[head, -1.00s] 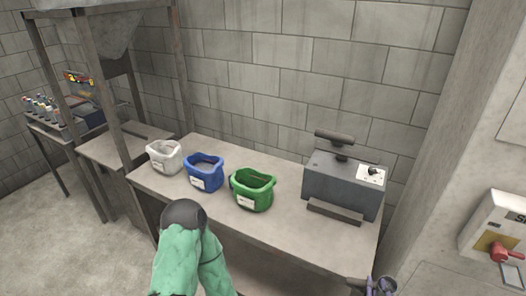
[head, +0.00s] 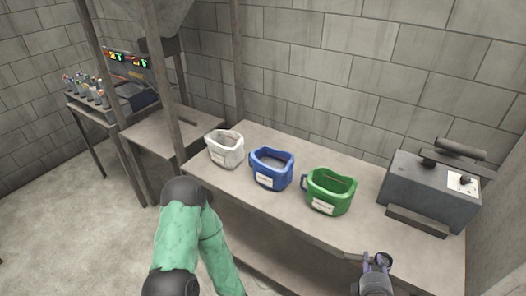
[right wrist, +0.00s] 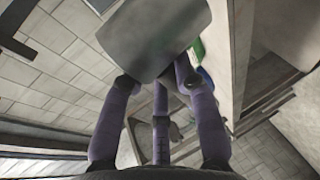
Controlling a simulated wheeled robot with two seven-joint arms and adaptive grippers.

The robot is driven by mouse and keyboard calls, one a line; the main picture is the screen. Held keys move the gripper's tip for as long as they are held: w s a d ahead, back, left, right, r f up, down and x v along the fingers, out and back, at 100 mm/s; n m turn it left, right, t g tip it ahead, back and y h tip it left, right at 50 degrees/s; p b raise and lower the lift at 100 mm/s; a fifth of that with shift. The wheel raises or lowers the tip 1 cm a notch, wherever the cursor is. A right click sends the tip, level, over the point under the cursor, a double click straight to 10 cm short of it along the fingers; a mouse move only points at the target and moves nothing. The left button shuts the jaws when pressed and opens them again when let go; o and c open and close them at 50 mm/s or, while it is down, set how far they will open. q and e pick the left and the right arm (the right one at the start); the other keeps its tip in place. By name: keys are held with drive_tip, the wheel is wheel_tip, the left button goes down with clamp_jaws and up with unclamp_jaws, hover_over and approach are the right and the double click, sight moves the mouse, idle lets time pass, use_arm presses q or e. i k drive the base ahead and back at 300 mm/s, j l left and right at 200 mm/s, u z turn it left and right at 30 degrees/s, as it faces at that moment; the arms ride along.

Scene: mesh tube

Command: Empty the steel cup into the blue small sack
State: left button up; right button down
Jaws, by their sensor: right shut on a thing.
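The blue small sack (head: 272,181) stands open on the workbench, between a white sack (head: 224,158) and a green sack (head: 322,207). My right gripper (head: 378,261) is at the bench's front edge, right of and nearer than the blue sack. It is shut on the steel cup, a plain grey cylinder (right wrist: 155,40) between the purple fingers in the right wrist view. In the head view the cup is small and hard to make out, and its contents do not show. My left arm is in view at the bottom, but its gripper is not.
A grey machine (head: 433,190) stands on the right end of the bench (head: 260,225). A steel frame with a hopper stands at the left. A lower table with several small bottles (head: 85,90) is at the far left. The bench front is clear.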

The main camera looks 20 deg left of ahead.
sight(268, 167)
drive_tip(key=i+j, duration=0.1)
drive_tip(key=j, duration=0.8)
drive_tip(key=i+j, duration=0.15)
drive_tip(key=j, duration=0.3)
